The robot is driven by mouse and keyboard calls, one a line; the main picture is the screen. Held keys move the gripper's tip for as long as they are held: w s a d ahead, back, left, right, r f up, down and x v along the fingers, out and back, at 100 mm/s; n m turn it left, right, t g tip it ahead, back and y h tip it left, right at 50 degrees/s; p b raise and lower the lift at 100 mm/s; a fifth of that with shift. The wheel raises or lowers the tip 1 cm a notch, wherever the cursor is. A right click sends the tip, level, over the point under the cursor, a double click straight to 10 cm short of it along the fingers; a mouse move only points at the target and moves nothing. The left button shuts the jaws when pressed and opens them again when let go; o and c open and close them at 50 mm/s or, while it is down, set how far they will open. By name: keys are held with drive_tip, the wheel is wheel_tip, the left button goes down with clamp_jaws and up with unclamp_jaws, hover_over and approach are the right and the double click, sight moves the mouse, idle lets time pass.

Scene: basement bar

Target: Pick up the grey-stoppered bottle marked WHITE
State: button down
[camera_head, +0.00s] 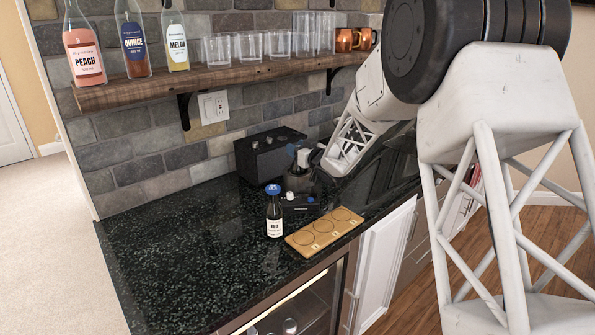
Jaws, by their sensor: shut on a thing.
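My gripper (302,181) is low over the dark counter, at the end of my arm beside the black box. It is shut on a small dark object with a grey top (303,157), which I take to be the grey-stoppered bottle. Its label is hidden or too small to read, so I cannot confirm WHITE. I cannot tell whether it touches the counter. A dark bottle with a blue stopper and white label (274,213) stands upright in front and to the left of my gripper. Its label seems to read RED.
A wooden board with round recesses (325,231) lies near the counter's front edge. A black box (268,155) stands at the wall. Bottles marked PEACH (84,55), QUINCE (134,45) and MELON (177,45), glasses and copper mugs stand on the shelf (215,76). The left counter is clear.

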drive_tip(key=shift+r, duration=0.1)
wheel_tip(320, 180, up, 18)
idle(0.8)
idle(0.7)
